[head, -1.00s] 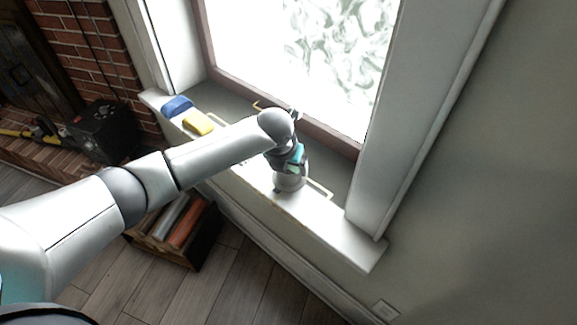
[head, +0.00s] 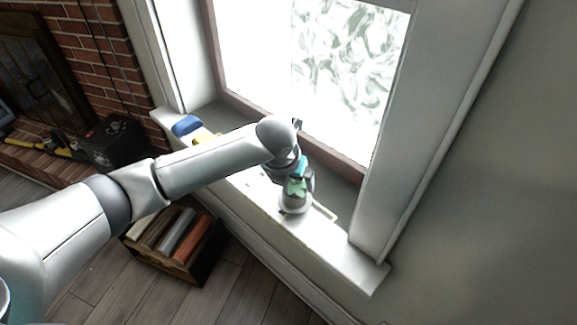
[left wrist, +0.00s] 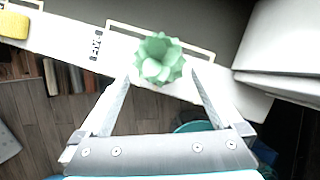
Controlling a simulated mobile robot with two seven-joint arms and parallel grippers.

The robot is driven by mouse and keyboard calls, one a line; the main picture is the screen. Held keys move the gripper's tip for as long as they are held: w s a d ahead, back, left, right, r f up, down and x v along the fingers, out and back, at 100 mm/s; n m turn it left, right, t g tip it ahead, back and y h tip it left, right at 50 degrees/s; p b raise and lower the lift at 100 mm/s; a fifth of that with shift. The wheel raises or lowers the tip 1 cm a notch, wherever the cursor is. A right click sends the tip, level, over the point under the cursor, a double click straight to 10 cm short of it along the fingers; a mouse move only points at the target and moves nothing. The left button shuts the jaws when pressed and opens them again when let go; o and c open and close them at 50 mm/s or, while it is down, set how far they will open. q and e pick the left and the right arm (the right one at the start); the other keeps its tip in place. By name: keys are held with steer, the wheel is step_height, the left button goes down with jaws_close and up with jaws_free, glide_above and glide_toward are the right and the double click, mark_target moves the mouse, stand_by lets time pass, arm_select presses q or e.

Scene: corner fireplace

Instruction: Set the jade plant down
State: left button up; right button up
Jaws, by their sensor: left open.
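A pale rectangular outline (left wrist: 193,49) lies on the sill behind and around the plant. My right gripper is out of view.
A blue block (head: 186,126) and a yellow block (left wrist: 14,30) sit farther left on the sill. A small dark-marked object (left wrist: 97,46) lies left of the plant. A wooden crate of books (head: 205,271) stands on the floor below. The window frame closes the back.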

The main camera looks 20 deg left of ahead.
arm_select(q)
steer(key=p+v, duration=0.1)
steer(key=v, duration=0.3)
steer(key=shift+r, duration=0.2)
steer(key=shift+s+r, duration=0.2)
steer(key=shift+r, duration=0.15)
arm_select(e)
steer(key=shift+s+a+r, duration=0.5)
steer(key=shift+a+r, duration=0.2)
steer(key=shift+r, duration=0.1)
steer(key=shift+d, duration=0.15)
